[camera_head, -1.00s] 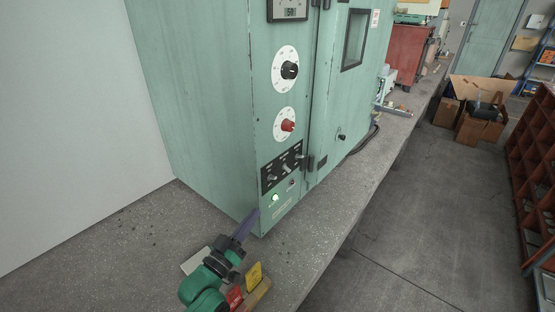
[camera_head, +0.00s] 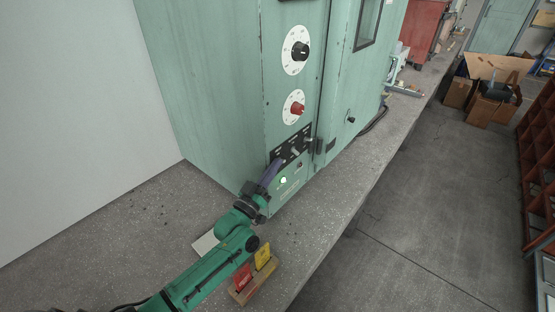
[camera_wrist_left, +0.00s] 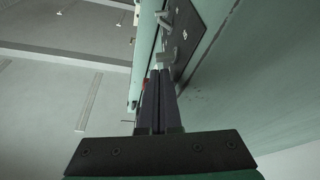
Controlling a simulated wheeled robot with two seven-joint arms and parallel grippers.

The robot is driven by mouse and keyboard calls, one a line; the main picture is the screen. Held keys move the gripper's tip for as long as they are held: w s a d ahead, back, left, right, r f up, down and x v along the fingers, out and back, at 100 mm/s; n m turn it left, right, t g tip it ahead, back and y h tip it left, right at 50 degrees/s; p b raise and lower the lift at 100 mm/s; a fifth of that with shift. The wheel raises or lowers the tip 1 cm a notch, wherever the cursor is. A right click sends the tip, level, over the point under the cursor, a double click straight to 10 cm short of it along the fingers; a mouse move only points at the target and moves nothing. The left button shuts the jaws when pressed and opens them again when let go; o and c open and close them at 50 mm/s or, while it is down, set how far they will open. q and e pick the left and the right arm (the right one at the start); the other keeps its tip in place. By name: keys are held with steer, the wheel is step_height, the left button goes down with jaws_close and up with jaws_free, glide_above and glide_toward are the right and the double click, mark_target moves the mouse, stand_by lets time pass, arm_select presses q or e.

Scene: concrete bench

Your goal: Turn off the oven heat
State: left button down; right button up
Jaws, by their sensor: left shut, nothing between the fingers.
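The oven (camera_head: 215,80) is a tall pale green cabinet on the bench. Low on its front is a black switch panel (camera_head: 305,133) with several toggle levers; its left end is hidden behind my left gripper. The panel (camera_wrist_left: 187,35) and a grey lever (camera_wrist_left: 165,55) also show in the wrist view. A green lamp (camera_head: 283,180) glows below the panel. A dial with a black knob (camera_head: 300,50) and one with a red knob (camera_head: 297,109) sit above it. My left gripper (camera_head: 277,164) is shut and empty, its tips at the panel's lower left; contact cannot be told.
A wooden holder (camera_head: 240,296) with a red and a yellow tag (camera_head: 262,256) stands on the concrete bench (camera_head: 130,225) near my left forearm. The oven door (camera_head: 345,90) is right of the controls. Cardboard boxes (camera_head: 482,108) lie on the floor beyond.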

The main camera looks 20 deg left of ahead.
arm_select(q)
steer(key=shift+x, duration=1)
steer(key=shift+f, duration=0.1)
steer(key=shift+m+b, duration=0.3)
steer(key=shift+m, duration=0.2)
steer(key=shift+m+h, duration=0.3)
steer(key=shift+h, duration=0.1)
